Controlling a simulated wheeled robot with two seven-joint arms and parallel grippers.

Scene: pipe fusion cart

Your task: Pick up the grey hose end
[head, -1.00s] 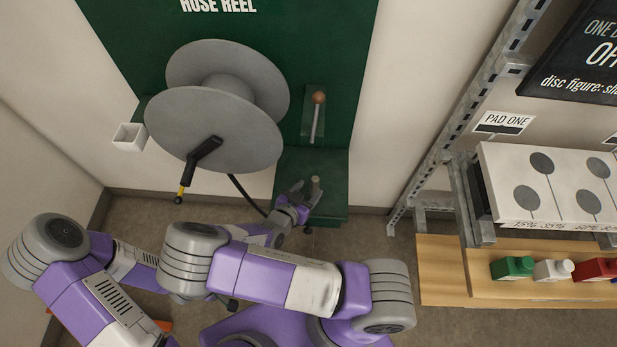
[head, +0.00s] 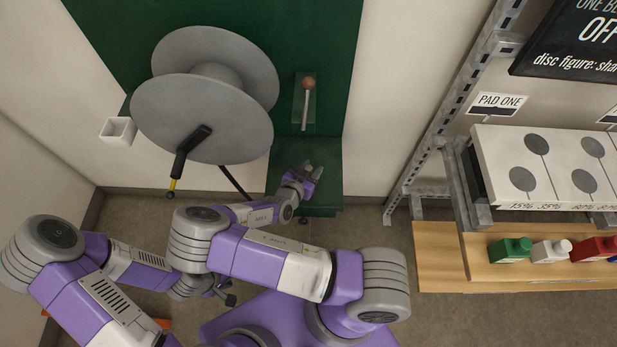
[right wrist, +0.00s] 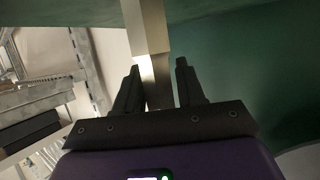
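In the right wrist view, a pale grey, square-sided piece (right wrist: 150,40), seemingly the grey hose end, reaches down between the two dark fingers. My right gripper (right wrist: 157,82) is open around it. The left finger is close to the piece, and a gap shows on the right. I cannot tell whether either finger touches it. In the head view my right gripper (head: 307,171) is at the green ledge (head: 325,195), below the lever, and mostly hides the piece. My left gripper is hard to make out behind the arm links.
The grey hose reel (head: 200,118) stands left of my right gripper, with its crank (head: 190,150) and a dark hose (head: 234,183) below. A ball-topped lever (head: 307,100) is above the ledge. Metal shelving (head: 440,130) stands at right.

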